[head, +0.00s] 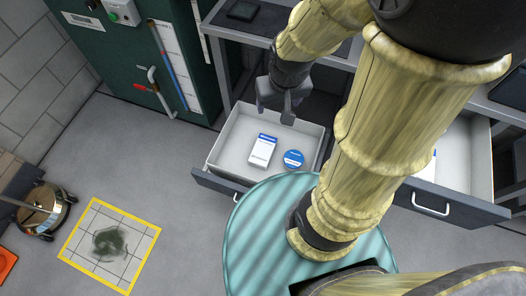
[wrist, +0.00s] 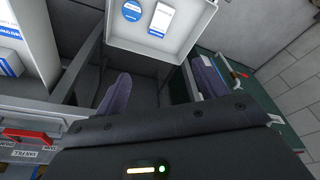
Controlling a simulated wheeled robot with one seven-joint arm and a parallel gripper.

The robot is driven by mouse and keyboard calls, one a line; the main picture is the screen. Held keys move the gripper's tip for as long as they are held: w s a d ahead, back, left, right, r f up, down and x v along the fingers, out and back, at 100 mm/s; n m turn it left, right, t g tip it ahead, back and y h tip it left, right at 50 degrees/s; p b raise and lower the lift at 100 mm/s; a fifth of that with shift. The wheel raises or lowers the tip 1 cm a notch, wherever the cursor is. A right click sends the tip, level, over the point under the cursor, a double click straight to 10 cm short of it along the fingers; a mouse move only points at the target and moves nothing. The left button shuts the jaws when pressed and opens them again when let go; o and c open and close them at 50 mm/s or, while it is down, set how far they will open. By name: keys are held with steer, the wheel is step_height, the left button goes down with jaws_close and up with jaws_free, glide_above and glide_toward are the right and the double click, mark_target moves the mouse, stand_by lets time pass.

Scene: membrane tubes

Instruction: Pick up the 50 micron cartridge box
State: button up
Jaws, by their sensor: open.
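A white box with a blue end (head: 262,151) lies in the open left drawer (head: 231,137), beside a round blue-and-white disc (head: 294,159). The wrist view also shows this white box (wrist: 161,19) and the disc (wrist: 132,10) at the top. Another white box with a blue label (wrist: 9,62) shows at the left edge of the wrist view. The print is too small to tell which box is the 50 micron one. My gripper (head: 276,106) is open and empty, above the back of the left drawer. Its two fingers (wrist: 160,85) are apart with nothing between them.
A second open drawer (head: 478,160) is at the right, partly hidden by my arm. The bench top (head: 237,24) lies above the drawers. A green cabinet (head: 120,50) stands at the back left. A yellow-framed floor square (head: 88,263) and a brass-coloured vessel (head: 42,212) are lower left.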

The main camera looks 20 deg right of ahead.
steer(key=o, duration=0.5)
steer(key=w+f+m+b, duration=0.1)
steer(key=w+f+b, duration=0.1)
steer(key=f, duration=0.3)
steer(key=w+f+m+b, duration=0.1)
steer(key=w+f+b, duration=0.1)
steer(key=f+b, duration=0.2)
steer(key=w+f+m+g+b, duration=0.1)
steer(key=w+f+b, duration=0.2)
steer(key=f, duration=0.3)
steer(key=shift+f+b, duration=0.25)
steer(key=shift+b, duration=0.25)
steer(key=m+g+b, duration=0.2)
steer(key=m+b, duration=0.2)
steer(key=b, duration=0.7)
glide_above(263, 149)
step_height(263, 149, down, 20)
steer(key=f, duration=0.1)
steer(key=shift+d+r, duration=0.15)
steer(key=shift+r, duration=0.2)
steer(key=shift+d, duration=0.1)
step_height(263, 149, down, 12)
steer(key=b, duration=0.5)
steer(key=shift+f, duration=0.1)
steer(key=shift+a+f+b, duration=0.15)
steer(key=shift+f+b, duration=0.8)
steer(key=shift+f, duration=0.35)
steer(key=shift+a+f+b, duration=0.1)
steer(key=shift+f+b, duration=0.85)
steer(key=shift+f, duration=0.35)
